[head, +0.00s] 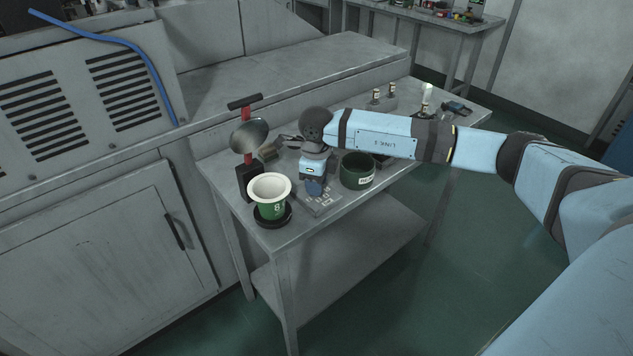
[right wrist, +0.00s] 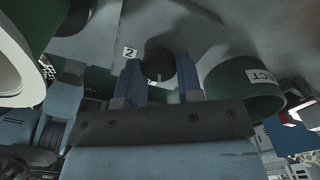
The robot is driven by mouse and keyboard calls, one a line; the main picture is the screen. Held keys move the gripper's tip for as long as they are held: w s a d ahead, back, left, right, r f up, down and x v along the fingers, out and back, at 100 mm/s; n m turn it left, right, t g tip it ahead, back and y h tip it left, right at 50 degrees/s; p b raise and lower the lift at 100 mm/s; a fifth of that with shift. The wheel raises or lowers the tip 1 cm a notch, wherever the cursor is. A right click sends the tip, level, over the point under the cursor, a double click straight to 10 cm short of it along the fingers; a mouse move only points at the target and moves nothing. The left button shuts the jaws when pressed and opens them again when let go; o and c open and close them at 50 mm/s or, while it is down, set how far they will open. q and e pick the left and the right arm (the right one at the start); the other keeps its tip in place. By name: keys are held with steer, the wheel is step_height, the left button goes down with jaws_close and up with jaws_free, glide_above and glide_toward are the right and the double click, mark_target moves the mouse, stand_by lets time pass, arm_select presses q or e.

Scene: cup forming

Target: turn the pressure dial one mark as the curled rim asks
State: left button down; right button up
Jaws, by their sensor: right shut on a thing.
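My right gripper (head: 314,188) points down over a small grey dial panel (head: 324,206) on the steel table. In the right wrist view its two blue fingers (right wrist: 159,84) are shut on a dark round dial (right wrist: 159,62). A tag reading "2" (right wrist: 129,53) lies beside the dial; other tags are partly hidden by the fingers. In the head view the gripper hides the dial. A green cup (head: 271,210) with a wide, outward-flared white rim (head: 268,180) stands on a black base left of the panel. My left gripper is not in view.
A dark green bin (head: 357,172) stands close to the right of the gripper; its label ends in "ECT" in the right wrist view (right wrist: 245,103). A red post with a round metal disc (head: 249,135) stands behind the cup.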

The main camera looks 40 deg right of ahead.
steer(key=o, duration=0.9)
step_height(320, 180, up, 14)
steer(key=shift+f, duration=0.1)
stand_by(0.4)
